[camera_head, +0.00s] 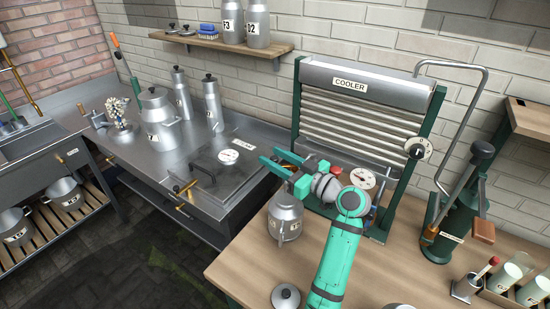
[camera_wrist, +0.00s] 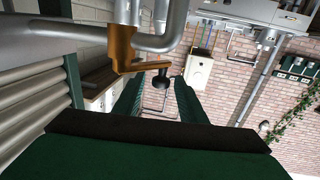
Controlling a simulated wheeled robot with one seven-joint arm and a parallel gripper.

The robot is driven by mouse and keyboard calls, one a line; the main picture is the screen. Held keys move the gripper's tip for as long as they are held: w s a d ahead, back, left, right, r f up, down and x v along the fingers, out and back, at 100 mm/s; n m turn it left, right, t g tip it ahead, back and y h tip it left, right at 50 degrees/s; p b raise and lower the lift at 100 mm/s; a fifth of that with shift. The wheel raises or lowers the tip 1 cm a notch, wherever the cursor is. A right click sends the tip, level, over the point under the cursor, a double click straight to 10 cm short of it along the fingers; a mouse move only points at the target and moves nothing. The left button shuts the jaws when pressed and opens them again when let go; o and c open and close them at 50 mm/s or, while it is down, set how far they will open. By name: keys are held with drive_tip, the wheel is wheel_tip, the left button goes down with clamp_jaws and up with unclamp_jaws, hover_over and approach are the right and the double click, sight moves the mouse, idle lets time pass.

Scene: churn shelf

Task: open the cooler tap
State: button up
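The cooler (camera_head: 361,110) is a ribbed metal panel in a green frame, standing on the wooden table at centre right. In the wrist view, a brass tap (camera_wrist: 122,48) hangs from a metal pipe, with a flat brass lever reaching to the right. In the head view, the tap area is mostly hidden by my gripper. My gripper (camera_head: 267,155) is at the cooler's lower left front, with its fingers pointing left. Its fingers are apart and nothing shows held between them. In the wrist view, the tap's lever appears above the gap between the fingers; contact cannot be told.
A metal can (camera_head: 285,218) stands on the table below my gripper, with a loose lid (camera_head: 286,296) near the front edge. A green pump (camera_head: 455,225) stands at right. A metal vat (camera_head: 214,168) is at left.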

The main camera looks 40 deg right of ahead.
drive_tip(key=s+d, duration=0.1)
drive_tip(key=s, duration=0.9)
drive_tip(key=shift+s, duration=0.3)
drive_tip(key=shift+d, duration=0.1)
